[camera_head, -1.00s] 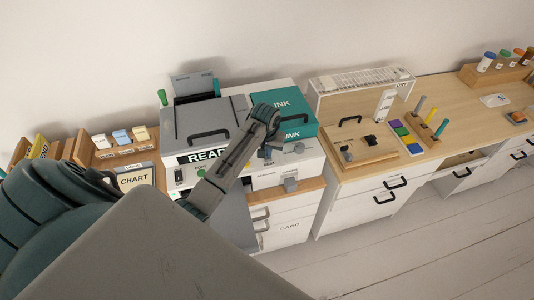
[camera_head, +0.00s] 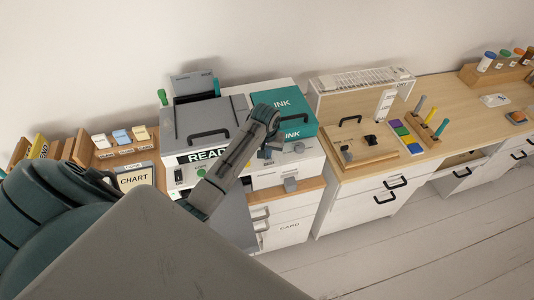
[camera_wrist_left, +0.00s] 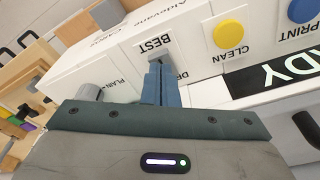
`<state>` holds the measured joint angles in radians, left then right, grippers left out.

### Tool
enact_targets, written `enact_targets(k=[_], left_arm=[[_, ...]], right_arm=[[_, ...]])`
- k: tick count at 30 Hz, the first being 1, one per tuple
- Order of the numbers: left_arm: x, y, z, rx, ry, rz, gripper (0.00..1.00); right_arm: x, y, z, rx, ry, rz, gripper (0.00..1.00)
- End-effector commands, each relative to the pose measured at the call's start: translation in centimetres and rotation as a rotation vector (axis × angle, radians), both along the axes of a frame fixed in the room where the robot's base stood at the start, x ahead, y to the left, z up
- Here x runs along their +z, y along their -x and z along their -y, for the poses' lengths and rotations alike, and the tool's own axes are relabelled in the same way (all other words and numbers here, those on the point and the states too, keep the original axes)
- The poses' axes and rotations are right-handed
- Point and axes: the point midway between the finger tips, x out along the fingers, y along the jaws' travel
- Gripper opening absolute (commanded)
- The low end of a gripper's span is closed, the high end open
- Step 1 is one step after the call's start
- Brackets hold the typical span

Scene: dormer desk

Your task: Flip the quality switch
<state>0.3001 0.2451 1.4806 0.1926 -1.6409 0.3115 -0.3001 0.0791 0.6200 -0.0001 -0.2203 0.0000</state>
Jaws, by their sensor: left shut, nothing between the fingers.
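The quality switch (camera_wrist_left: 154,61) is a small grey lever on the printer's white front, between the labels BEST and one partly hidden that starts with "DR". My left gripper (camera_wrist_left: 158,70) is shut and empty, its fingertips right at the switch and covering part of it. I cannot tell whether they touch it. In the head view, the left gripper (camera_head: 266,151) is at the front of the white and grey printer (camera_head: 208,115), and the switch cannot be made out behind it. My right gripper is not in view.
A yellow CLEAN button (camera_wrist_left: 230,36) and a blue PRINT button (camera_wrist_left: 303,9) sit beside the switch. A grey knob (camera_wrist_left: 89,92) is on its other side. A teal INK box (camera_head: 284,108) stands on the printer. A wooden board (camera_head: 360,150) lies to the right.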

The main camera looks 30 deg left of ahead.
Motion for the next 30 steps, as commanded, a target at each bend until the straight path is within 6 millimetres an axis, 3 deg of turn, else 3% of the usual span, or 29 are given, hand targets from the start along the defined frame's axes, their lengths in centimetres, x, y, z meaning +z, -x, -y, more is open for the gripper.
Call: enact_targets(k=[24, 30], left_arm=[[-1.3, 0.0, 0.0, 0.000, 0.000, 0.000, 0.00], [-0.5, 0.0, 0.0, 0.000, 0.000, 0.001, 0.00]], right_arm=[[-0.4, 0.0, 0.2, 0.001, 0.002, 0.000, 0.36], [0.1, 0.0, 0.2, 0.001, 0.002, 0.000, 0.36]])
